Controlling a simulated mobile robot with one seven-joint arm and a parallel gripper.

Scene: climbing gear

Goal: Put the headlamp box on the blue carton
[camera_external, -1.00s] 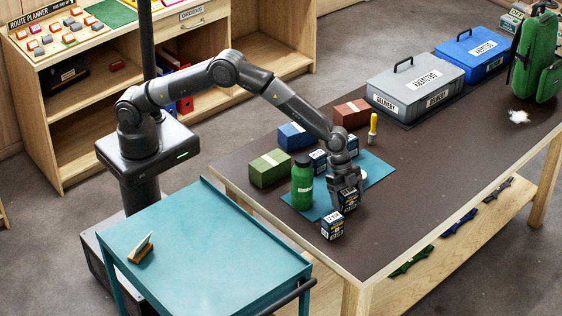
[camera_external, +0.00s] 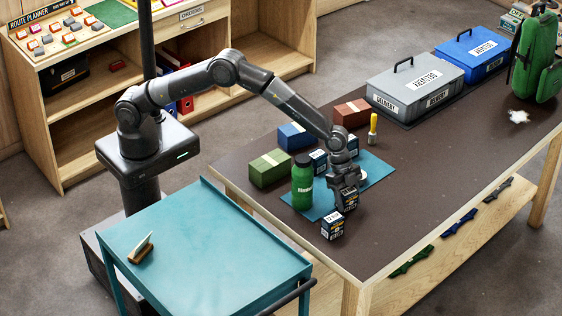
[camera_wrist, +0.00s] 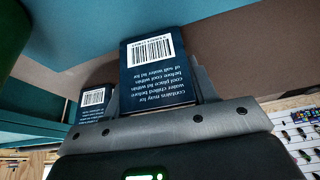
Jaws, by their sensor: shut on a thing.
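My gripper (camera_external: 346,184) points down near the front edge of the teal mat and is shut on a dark navy box (camera_external: 347,199). In the wrist view the held box (camera_wrist: 155,72) shows a white barcode and small print between the grey fingers; no headlamp name is readable. Whether it is clear of the table is hard to tell. The blue carton (camera_external: 296,136) with a pale band stands on the table behind the mat, between a green carton (camera_external: 268,169) and a brown-red carton (camera_external: 351,113). Its top looks bare.
A similar dark box (camera_external: 332,226) stands in front of my gripper. Another (camera_external: 318,161) stands behind, by the green bottle (camera_external: 302,183). A yellow-handled tool (camera_external: 373,127) stands upright. The grey delivery case (camera_external: 415,90) is farther back.

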